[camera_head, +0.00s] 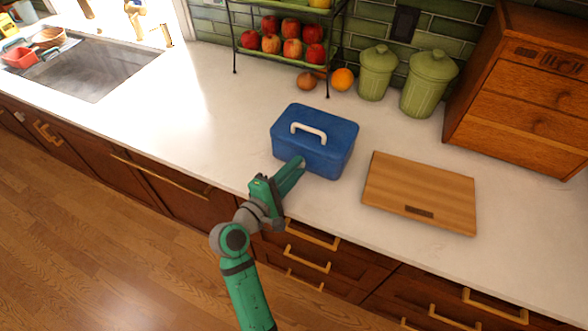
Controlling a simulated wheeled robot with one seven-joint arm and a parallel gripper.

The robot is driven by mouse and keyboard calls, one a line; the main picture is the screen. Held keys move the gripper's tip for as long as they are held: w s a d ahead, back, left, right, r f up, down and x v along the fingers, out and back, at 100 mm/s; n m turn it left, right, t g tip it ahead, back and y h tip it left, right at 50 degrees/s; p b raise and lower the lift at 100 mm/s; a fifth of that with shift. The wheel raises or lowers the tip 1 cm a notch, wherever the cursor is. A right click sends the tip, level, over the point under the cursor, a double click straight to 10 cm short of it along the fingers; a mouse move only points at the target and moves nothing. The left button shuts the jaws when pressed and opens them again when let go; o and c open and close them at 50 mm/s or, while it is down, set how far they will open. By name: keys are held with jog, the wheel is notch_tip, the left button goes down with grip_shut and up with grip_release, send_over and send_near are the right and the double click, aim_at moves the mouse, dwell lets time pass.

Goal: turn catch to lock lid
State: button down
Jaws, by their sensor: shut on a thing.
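A blue box (327,157) with a closed blue lid (322,116) stands on the white counter. The lid has a white handle (308,131) on top. My gripper (299,163) is at the lower left of the box's front face, its fingers reaching up to that side. The fingers are close together. They cover the catch, so I cannot see it or how it is turned.
A wooden cutting board (420,190) lies right of the box. Green canisters (428,82), an orange (343,79) and a rack of apples (282,45) stand behind. A sink (95,66) is at far left. The counter (180,105) left of the box is clear.

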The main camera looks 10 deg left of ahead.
jog(key=m+y, duration=0.1)
jog(key=m, duration=0.4)
jog(key=shift+d+m, duration=0.15)
jog(key=shift+m, duration=0.25)
jog(key=m+y, duration=0.1)
jog(key=m, duration=0.3)
jog(key=shift+s, duration=0.1)
jog(key=shift+m, duration=0.3)
jog(key=c, duration=1.5)
grip_release()
jog(key=v, duration=1)
jog(key=shift+s, duration=0.4)
jog(key=shift+f, duration=0.1)
